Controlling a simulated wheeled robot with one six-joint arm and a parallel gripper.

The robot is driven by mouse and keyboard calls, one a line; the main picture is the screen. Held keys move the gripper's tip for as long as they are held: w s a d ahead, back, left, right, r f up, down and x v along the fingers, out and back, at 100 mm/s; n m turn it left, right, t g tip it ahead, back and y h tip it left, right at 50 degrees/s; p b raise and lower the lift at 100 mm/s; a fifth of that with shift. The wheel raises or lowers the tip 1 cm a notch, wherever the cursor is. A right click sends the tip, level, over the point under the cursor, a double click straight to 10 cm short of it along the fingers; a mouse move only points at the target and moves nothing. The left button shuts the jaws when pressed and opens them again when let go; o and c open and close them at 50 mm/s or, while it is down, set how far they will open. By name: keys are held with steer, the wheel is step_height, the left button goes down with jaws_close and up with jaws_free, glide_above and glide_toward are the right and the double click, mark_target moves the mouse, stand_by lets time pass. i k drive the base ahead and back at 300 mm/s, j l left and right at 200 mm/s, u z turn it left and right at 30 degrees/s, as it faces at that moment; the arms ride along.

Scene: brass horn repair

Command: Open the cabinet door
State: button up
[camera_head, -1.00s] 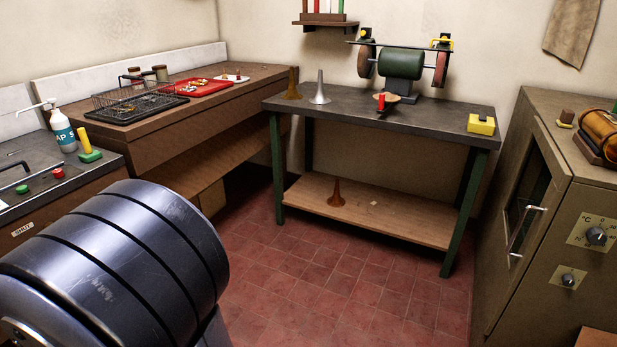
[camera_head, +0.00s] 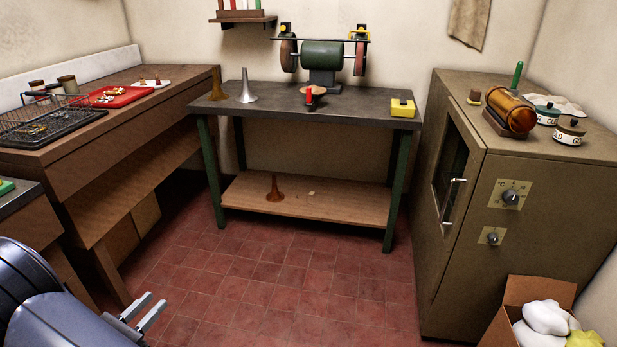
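The cabinet (camera_head: 545,200) is a tan, oven-like box at the right, with dials on its front. Its door (camera_head: 436,238) is on the side facing left, has a dark window (camera_head: 453,165) and looks shut. A metal bar handle (camera_head: 452,201) stands upright on the door near the front edge. My gripper (camera_head: 155,301) is at the lower left, low over the floor and far from the handle. Its two grey fingers are apart with nothing visible between them. The arm hides part of the gripper's base.
A cardboard box (camera_head: 507,308) with white and yellow stuff stands at the cabinet's front foot. A workbench (camera_head: 330,108) with a grinder (camera_head: 322,55) is at the back. A wooden bench (camera_head: 80,150) lines the left. The red tile floor (camera_head: 290,285) between is clear.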

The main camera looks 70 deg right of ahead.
mark_target(438, 241)
steer(key=l+z, duration=0.15)
steer(key=z, duration=1.7)
steer(key=i+l+z, duration=0.2)
steer(key=i+l, duration=0.2)
steer(key=l, duration=0.2)
steer(key=i+l+z, duration=0.15)
steer(key=i+l, duration=0.3)
steer(key=l, duration=0.1)
